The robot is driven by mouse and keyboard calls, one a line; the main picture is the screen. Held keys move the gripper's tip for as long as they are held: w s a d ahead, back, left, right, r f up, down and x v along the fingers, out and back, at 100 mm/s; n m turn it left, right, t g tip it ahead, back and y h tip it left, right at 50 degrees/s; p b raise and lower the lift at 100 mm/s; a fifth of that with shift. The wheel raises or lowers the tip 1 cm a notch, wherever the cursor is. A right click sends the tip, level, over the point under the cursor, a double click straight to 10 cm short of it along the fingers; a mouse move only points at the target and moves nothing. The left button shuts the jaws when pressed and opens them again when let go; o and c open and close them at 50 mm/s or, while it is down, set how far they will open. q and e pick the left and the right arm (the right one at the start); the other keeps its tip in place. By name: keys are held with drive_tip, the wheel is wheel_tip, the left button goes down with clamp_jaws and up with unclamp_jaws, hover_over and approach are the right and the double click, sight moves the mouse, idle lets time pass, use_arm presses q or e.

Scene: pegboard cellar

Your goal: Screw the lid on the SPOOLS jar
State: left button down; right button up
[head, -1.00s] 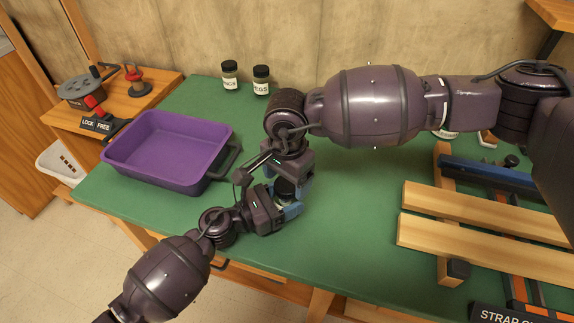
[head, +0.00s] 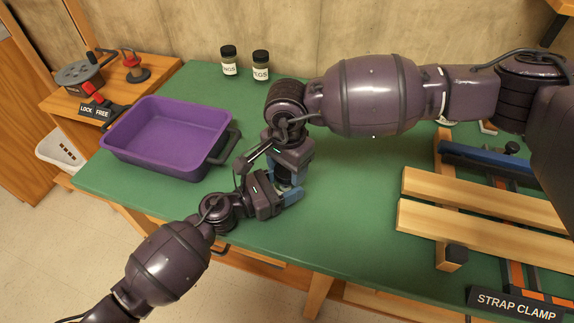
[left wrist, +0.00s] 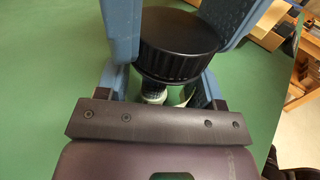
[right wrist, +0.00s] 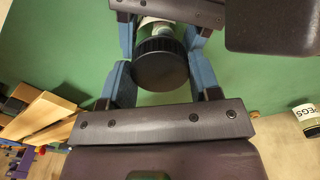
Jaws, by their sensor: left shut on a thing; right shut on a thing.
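A small glass jar (left wrist: 150,97) with a black lid (left wrist: 180,45) is between my two grippers, above the green bench. My left gripper (head: 287,195) is shut around the jar body. My right gripper (head: 290,178) comes from above and is shut on the lid, which also shows in the right wrist view (right wrist: 160,65). The lid sits over the jar's mouth; whether it is threaded is not visible. In the right wrist view part of a pale label (right wrist: 155,22) shows on the jar, but its words cannot be read.
Two other lidded jars, one ending in "NGS" (head: 229,68) and one marked PEGS (head: 260,73), stand at the back. A purple tub (head: 165,165) is at left. Wooden slats (head: 480,230) on a strap clamp lie at right. The front middle of the green bench (head: 340,240) is clear.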

drive_tip(key=o, duration=1.1)
wheel_tip(320, 180, up, 12)
use_arm(q)
drive_tip(key=shift+c, duration=0.8)
unclamp_jaws()
drive_tip(key=shift+a, duration=0.1)
drive_tip(key=b+v, duration=0.1)
drive_tip(key=v, duration=0.8)
drive_tip(key=shift+s+a+f, duration=0.15)
drive_tip(key=shift+s+a, duration=0.05)
drive_tip(key=shift+a, duration=0.15)
drive_tip(key=shift+s+a, duration=0.25)
drive_tip(key=shift+a, duration=0.15)
use_arm(e)
drive_tip(key=shift+f, duration=0.9)
